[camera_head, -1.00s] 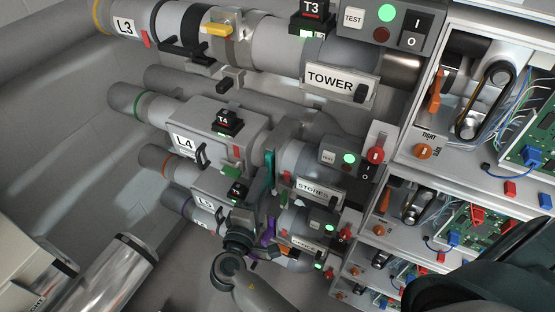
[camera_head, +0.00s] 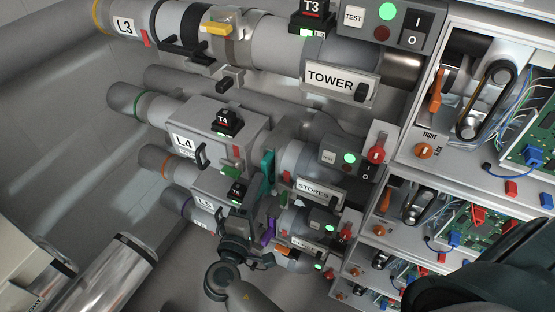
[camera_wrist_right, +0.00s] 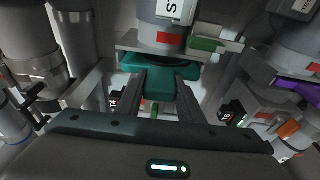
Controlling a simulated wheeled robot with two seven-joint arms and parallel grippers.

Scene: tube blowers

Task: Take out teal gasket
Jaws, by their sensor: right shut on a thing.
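The teal gasket (camera_head: 267,170) stands upright at the joint between the grey L4 housing (camera_head: 215,135) and the STORES pipe (camera_head: 310,155). My right gripper (camera_head: 259,205) reaches up to its lower end from below. In the right wrist view the gasket (camera_wrist_right: 158,84) is a flat teal piece with a narrower tab, and its wide part lies against a grey flange. My right gripper (camera_wrist_right: 160,98) is shut on the tab, one dark finger on each side. Whether the gasket is fully clear of the joint cannot be told. My left gripper is not in view.
A purple piece (camera_head: 268,231) sits at the joint below. The TOWER pipe (camera_head: 285,50) runs above. Switch boxes with green lights, such as the STORES one (camera_head: 345,157), and open cabinets with circuit boards (camera_head: 475,225) crowd the right. Open floor lies at left.

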